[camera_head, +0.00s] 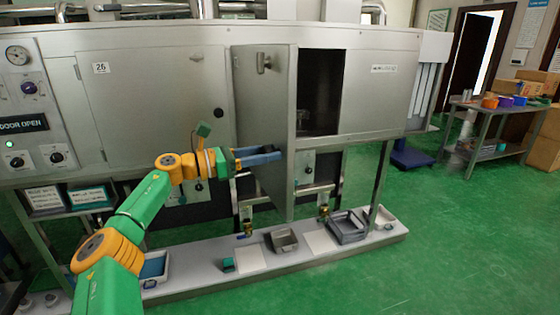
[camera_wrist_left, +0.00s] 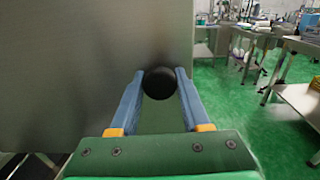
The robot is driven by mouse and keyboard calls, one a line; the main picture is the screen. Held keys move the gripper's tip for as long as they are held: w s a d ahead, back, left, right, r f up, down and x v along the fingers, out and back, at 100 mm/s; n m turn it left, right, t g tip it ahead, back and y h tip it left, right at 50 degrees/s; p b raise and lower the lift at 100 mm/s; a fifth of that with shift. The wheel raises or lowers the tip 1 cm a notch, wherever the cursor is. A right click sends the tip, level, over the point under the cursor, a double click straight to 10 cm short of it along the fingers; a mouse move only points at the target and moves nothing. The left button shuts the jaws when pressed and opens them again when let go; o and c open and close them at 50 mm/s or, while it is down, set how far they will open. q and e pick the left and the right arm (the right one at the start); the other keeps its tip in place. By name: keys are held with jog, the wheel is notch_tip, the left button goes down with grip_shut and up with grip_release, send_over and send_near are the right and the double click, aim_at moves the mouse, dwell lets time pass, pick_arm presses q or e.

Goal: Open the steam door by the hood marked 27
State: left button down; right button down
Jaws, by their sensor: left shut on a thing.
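The steam door (camera_head: 262,110) is a grey metal panel swung out from the front of the steel machine. Its free edge stands toward me, and the dark opening (camera_head: 322,85) shows to its right. My left gripper (camera_head: 262,157) reaches across the door's face near its free edge. In the left wrist view its blue fingers (camera_wrist_left: 160,92) are shut on a round black knob (camera_wrist_left: 159,82), beside the door panel (camera_wrist_left: 90,65). The knob is mostly hidden in the head view. No mark 27 is legible. My right gripper is not in view.
A low platform (camera_head: 325,255) with trays runs below.

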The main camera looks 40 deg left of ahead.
pick_arm(q)
jog(key=shift+s+a, duration=0.1)
jog(key=shift+s, duration=0.1)
jog(key=shift+c, duration=1.9)
grip_release()
jog(key=b+v, duration=0.7)
jog(key=b, duration=0.1)
